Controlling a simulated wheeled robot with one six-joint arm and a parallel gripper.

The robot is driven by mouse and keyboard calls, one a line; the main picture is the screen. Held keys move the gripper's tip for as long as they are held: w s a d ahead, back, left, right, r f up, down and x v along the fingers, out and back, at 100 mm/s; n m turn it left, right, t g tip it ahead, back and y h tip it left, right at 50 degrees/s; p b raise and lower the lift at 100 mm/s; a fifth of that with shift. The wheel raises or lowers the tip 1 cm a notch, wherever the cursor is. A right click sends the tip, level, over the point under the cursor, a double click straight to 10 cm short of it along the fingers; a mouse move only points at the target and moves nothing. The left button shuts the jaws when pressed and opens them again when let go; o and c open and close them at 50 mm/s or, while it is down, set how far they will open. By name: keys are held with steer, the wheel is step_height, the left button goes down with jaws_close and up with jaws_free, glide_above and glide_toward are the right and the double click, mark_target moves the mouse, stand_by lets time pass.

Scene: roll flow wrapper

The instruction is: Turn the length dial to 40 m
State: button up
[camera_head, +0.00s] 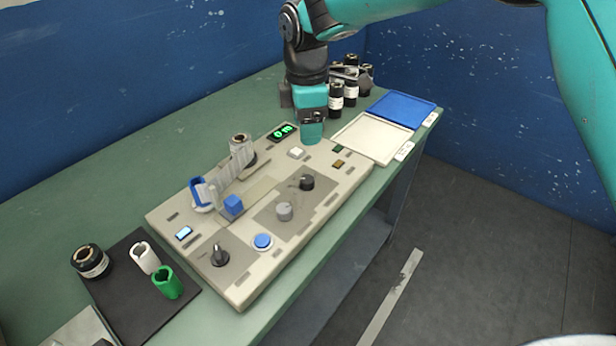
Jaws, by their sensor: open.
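A beige control panel (262,272) lies on the green table. It carries a black knob (307,182) and a grey knob (284,210) on a darker plate, and a black pointer knob (219,256) near its front left corner. I cannot read which one is the length dial. A small display (283,131) with green digits sits at the panel's far end; its digits are too small to read surely. My gripper (312,138) points down over the panel's far end, right of the display and apart from all the knobs. It is open; its fingertips are hard to make out.
A roll (240,147) feeds grey film across the panel past a blue block (233,206). A blue button (263,241) sits near the knobs. Dark rolls (336,98) stand behind my gripper. White (372,137) and blue (401,108) trays lie right. A dark mat (135,303) holds several rolls.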

mark_target(308, 179)
step_height(308, 179, down, 14)
steer(key=shift+f+p, duration=0.1)
steer(key=shift+p, duration=0.5)
steer(key=shift+c, duration=0.4)
steer(key=c, duration=0.9)
